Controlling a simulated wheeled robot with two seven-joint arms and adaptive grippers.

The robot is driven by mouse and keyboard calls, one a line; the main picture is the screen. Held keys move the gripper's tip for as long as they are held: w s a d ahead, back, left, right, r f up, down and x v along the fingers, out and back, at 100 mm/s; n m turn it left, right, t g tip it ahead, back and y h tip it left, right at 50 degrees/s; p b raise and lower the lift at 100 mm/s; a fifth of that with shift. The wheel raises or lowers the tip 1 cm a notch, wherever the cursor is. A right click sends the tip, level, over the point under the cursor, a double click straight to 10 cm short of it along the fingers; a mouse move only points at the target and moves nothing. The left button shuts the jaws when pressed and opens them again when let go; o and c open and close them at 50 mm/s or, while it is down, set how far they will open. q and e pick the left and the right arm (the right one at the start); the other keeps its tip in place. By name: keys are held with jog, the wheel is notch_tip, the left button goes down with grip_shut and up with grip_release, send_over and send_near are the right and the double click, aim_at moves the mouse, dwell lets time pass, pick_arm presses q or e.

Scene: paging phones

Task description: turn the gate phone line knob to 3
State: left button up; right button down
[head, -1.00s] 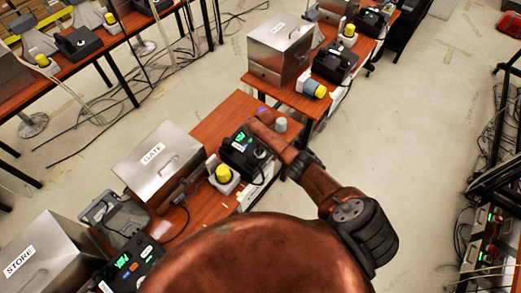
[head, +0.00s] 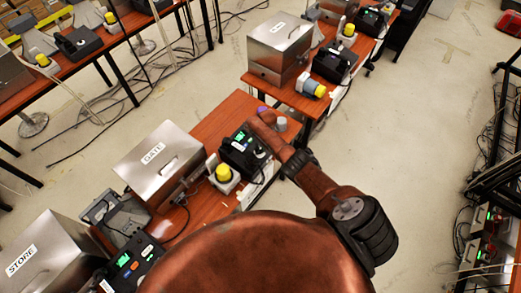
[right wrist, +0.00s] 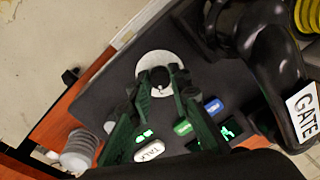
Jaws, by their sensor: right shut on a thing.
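The gate phone (head: 240,153) is a dark box with green-lit displays, standing on the wooden table beside the metal box labelled GATE. In the right wrist view its dark panel (right wrist: 105,90) carries a white round dial plate (right wrist: 152,62) with a dark knob (right wrist: 160,75) at its middle. My right gripper (right wrist: 158,86) has its two dark fingers on either side of the knob, shut on it. The fingers hide part of the knob, and I cannot read its setting. In the head view my right arm reaches over the phone and mostly hides the gripper. My left gripper is not in view.
A TALK button (right wrist: 149,150), a green button (right wrist: 183,127) and a blue button (right wrist: 213,106) lie near the fingers. The black handset (right wrist: 262,45) is at the right. A yellow-topped lamp (head: 223,173) stands beside the phone. Another phone (head: 334,62) is on the table behind.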

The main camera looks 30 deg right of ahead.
jog(key=c, duration=1.8)
grip_release()
notch_tip(320, 180, up, 12)
jog(key=d, duration=0.1)
jog(key=shift+s, duration=0.3)
